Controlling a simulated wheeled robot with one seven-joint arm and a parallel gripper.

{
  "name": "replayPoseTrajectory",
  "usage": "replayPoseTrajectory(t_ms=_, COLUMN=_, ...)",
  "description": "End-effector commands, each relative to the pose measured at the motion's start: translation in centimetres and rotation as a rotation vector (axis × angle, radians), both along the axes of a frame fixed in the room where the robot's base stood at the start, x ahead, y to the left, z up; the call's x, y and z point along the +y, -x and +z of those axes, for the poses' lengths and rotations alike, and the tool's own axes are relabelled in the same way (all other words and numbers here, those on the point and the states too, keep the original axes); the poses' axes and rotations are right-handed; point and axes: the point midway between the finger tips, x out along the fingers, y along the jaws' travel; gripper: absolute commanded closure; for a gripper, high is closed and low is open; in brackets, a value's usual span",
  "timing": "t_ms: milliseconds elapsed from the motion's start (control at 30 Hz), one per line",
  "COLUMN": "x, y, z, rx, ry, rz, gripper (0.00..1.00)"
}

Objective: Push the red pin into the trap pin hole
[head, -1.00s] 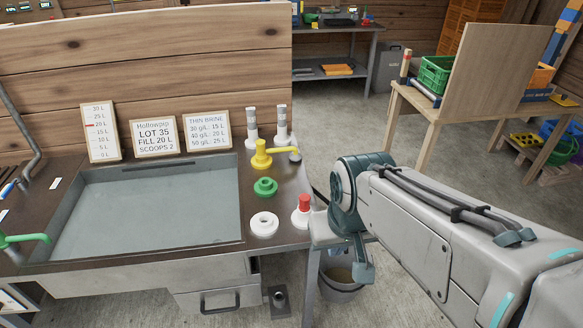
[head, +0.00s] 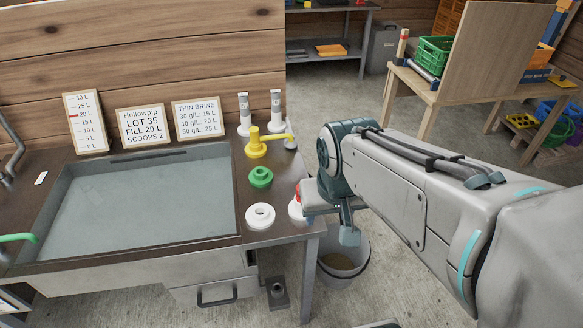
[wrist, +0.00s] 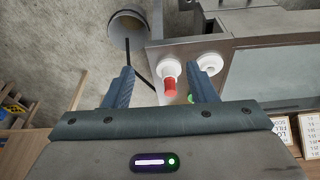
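The red pin (head: 297,190) stands upright in a white round collar (head: 296,210) at the bench's front right corner. In the head view my arm partly hides both. The wrist view shows the red pin (wrist: 170,88) and its white collar (wrist: 169,68) between my finger lines, nearer the right finger. My gripper (wrist: 160,70) is open, its fingers wide apart and empty. It is beside the pin, and no contact is visible. A white ring with a central hole (head: 260,215) sits left of the pin. I cannot tell which opening is the trap pin hole.
A green ring (head: 260,177) and a yellow valve (head: 257,143) stand behind the white ring. A grey sink basin (head: 145,210) fills the bench's left. A bucket (head: 343,262) stands on the floor below my gripper. A wooden table (head: 440,95) is at the right.

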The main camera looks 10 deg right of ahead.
Motion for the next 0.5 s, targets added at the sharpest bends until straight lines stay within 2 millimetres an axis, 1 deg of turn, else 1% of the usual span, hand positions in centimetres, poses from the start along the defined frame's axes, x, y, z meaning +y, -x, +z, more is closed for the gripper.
replayPoseTrajectory(t_ms=33, x=0.0, y=-1.6, z=-0.5, rx=-0.008, ry=0.012, rz=-0.023, gripper=0.45)
replayPoseTrajectory(t_ms=67, x=0.1, y=-2.6, z=-0.5, rx=-0.017, ry=0.018, rz=-0.038, gripper=0.45)
replayPoseTrajectory(t_ms=200, x=0.6, y=-7.8, z=-0.8, rx=-0.062, ry=0.03, rz=-0.117, gripper=0.45)
replayPoseTrajectory(t_ms=300, x=1.0, y=-11.0, z=-1.0, rx=-0.092, ry=0.026, rz=-0.161, gripper=0.45)
replayPoseTrajectory(t_ms=400, x=1.5, y=-13.2, z=-1.0, rx=-0.114, ry=0.017, rz=-0.191, gripper=0.45)
replayPoseTrajectory(t_ms=500, x=1.7, y=-14.3, z=-1.2, rx=-0.126, ry=0.009, rz=-0.206, gripper=0.45)
